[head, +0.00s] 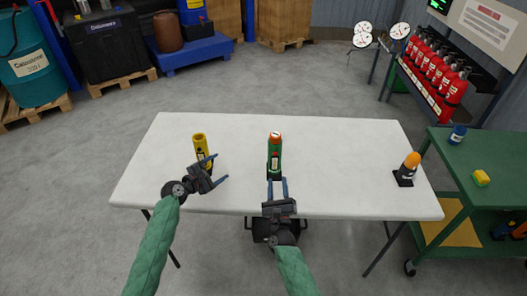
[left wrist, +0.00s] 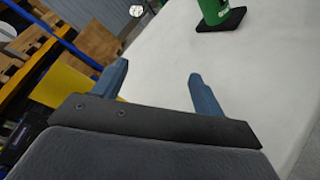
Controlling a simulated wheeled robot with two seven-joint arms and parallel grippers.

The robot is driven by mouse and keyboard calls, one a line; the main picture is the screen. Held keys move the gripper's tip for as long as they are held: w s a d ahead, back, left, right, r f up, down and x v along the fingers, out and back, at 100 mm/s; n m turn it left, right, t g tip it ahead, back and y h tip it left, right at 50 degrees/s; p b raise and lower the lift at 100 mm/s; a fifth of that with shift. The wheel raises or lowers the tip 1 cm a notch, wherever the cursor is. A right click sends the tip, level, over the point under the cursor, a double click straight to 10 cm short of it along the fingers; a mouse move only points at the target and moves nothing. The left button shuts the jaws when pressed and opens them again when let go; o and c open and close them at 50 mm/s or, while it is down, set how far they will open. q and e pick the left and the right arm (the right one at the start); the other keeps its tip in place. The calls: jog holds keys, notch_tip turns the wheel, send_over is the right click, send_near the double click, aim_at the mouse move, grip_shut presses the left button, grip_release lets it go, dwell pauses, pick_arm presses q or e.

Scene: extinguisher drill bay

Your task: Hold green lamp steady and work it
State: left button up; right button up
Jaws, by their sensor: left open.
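The green lamp (head: 274,150) stands upright near the middle of the white table, with an orange top. Its lower part and black base also show in the left wrist view (left wrist: 222,17). My left gripper (head: 221,168) is open and empty, to the left of the green lamp and just right of the yellow lamp; its two spread fingers also show in the left wrist view (left wrist: 158,88). My right gripper (head: 277,183) is at the near side of the green lamp. Its fingers are apart, with the tips near the lamp's base; I see no clear grip on it.
A yellow lamp (head: 200,146) stands on the white table (head: 340,150), left of the green one. An orange-topped black object (head: 409,168) stands at the table's right end. A green cart (head: 480,150) is beyond it. The table between is clear.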

aim_at(271, 146)
pick_arm(q)
jog(key=w+d+r+n+h, duration=0.1)
jog(key=d+r+n, duration=0.1)
jog(key=d, duration=0.3)
jog(key=w+d+r+n+h, duration=0.1)
jog(key=d+r+n, duration=0.1)
jog(key=d, duration=0.4)
jog(key=w+d+r+n, duration=0.1)
jog(key=d+r+n, duration=0.2)
jog(key=d, duration=0.3)
jog(key=shift+n+t+h, duration=0.3)
jog(key=shift+n+h, duration=0.1)
jog(key=shift+n, duration=0.4)
jog(key=shift+w+d, duration=0.35)
jog(key=shift+d, duration=0.2)
jog(key=shift+x, duration=3.35)
jog(key=c, duration=1.4)
jog(key=o, duration=1.4)
jog(key=shift+a, duration=0.1)
